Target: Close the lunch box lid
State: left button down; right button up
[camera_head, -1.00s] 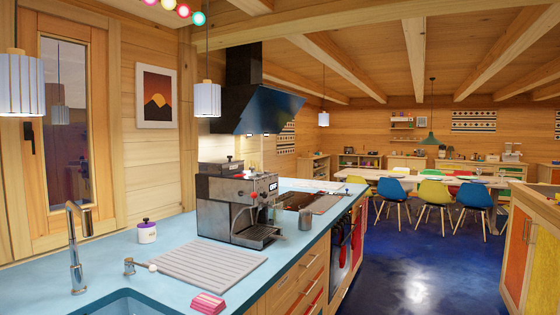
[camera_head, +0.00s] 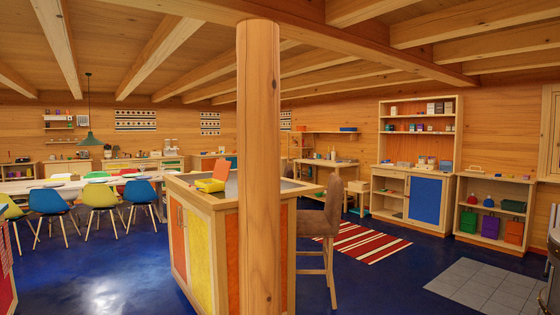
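A small yellow box with a raised orange-red lid (camera_head: 221,170) stands on the counter of the island in the middle. It looks like an open lunch box, but it is small and far, so I cannot be certain. Its yellow body (camera_head: 210,185) faces me, with the lid tilted up at its right. Neither of my grippers is in view.
The island (camera_head: 196,240) has a grey top and orange and yellow doors. A thick wooden post (camera_head: 258,160) stands in front of it. A brown bar chair (camera_head: 325,225) is at its right. Blue floor (camera_head: 385,285) is open at the right front.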

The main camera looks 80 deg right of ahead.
aim_at(222, 169)
jog(key=l+z, duration=0.45)
jog(key=i+l+z, duration=0.2)
jog(key=l+z, duration=0.3)
jog(key=i+l+z, duration=0.2)
jog(key=z, duration=0.25)
jog(key=i+l+z, duration=0.25)
jog(key=l+z, duration=0.25)
jog(key=j, duration=0.1)
